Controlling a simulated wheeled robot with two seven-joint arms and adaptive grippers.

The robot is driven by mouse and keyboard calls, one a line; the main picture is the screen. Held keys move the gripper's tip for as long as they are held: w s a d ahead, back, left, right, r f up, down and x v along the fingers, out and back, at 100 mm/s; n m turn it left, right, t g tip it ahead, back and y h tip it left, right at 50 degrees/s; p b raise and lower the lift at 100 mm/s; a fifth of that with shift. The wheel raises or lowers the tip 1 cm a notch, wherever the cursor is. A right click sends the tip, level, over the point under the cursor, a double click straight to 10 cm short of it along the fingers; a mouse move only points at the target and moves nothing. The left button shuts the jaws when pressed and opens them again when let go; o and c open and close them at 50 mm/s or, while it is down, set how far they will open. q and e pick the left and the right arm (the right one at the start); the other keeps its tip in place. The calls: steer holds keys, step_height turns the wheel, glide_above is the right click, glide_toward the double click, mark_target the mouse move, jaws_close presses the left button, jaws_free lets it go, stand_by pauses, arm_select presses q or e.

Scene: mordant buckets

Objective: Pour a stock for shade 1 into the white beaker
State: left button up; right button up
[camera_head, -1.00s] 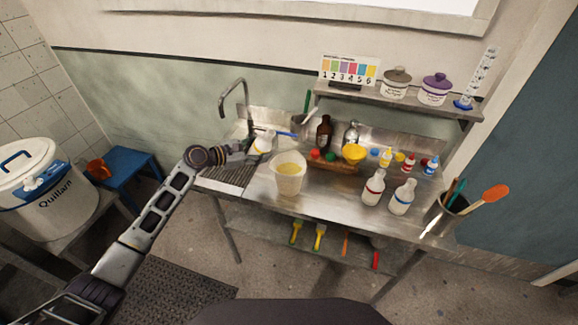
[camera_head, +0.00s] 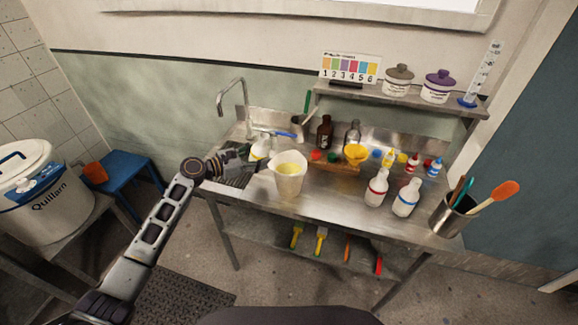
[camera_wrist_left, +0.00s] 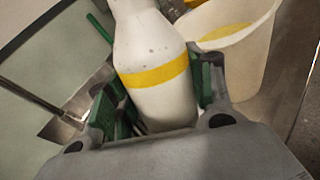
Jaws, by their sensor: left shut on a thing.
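My left gripper (camera_head: 243,155) is shut on a white bottle with a yellow band (camera_wrist_left: 158,72), behind and left of the beaker. The bottle also shows in the head view (camera_head: 260,148), partly hidden by the gripper. The white beaker (camera_head: 288,182) stands on the steel bench with yellow liquid inside; its wall also shows in the left wrist view (camera_wrist_left: 240,60). A white bottle with a red band (camera_head: 376,187) and one with a blue band (camera_head: 405,198) stand upright to the right. The shade card (camera_head: 350,70) with colour patches numbered 1 to 6 stands on the shelf. My right gripper is not in view.
A wooden tray (camera_head: 337,165) with coloured caps and a yellow bowl (camera_head: 356,153) sits behind the beaker. A tap (camera_head: 240,95) rises at the sink. A steel pot (camera_head: 450,218) with tools stands at the right end. Small dropper bottles stand at the back right.

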arm_select(q)
steer(key=shift+f+n+h+b, duration=0.3)
steer(key=shift+f+b, duration=1.05)
steer(key=shift+f, duration=0.35)
steer(key=shift+a+f+b, duration=0.1)
steer(key=shift+f+b, duration=0.4)
steer(key=shift+f, duration=0.05)
steer(key=shift+f+b, duration=0.35)
steer(key=shift+f, duration=0.05)
steer(key=shift+f+n+t+b, duration=0.3)
steer(key=shift+f+b, duration=0.05)
steer(key=shift+n+h, duration=0.3)
steer(key=shift+h, duration=0.2)
steer(key=shift+a+f+n+b, duration=0.1)
steer(key=shift+n+b, duration=0.2)
steer(key=shift+b, duration=0.2)
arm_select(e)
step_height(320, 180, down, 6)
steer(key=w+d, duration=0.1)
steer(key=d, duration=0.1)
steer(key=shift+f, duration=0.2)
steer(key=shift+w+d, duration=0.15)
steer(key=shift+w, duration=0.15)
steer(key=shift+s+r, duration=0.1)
